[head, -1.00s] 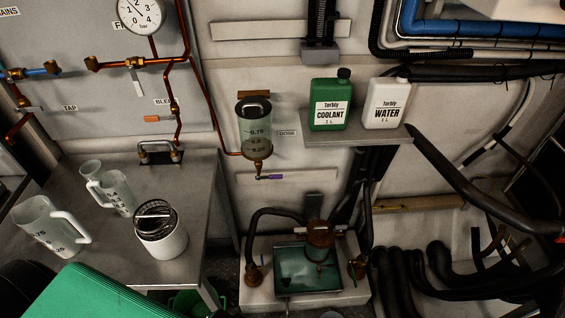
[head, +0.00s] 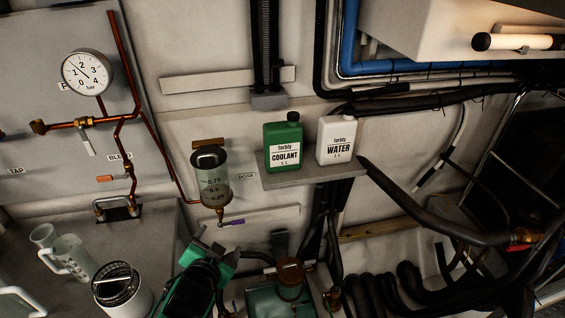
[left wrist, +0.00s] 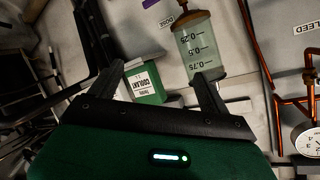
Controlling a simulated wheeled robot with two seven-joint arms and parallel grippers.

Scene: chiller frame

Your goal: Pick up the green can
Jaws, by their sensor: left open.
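The green can (head: 283,147), labelled COOLANT with a dark cap, stands upright at the left of a small grey wall shelf (head: 310,178). My left gripper (head: 217,246) is low in the head view, below and left of the can and apart from it. In the left wrist view, the left gripper's two fingers (left wrist: 157,72) are spread with nothing held between them. My right gripper is in neither current view.
A white WATER can (head: 337,140) stands close to the right of the green can. A clear dosing vessel (head: 213,185) hangs left of the shelf. A black hose (head: 420,210) passes the shelf's right end. Jugs and a white canister (head: 122,293) are at lower left.

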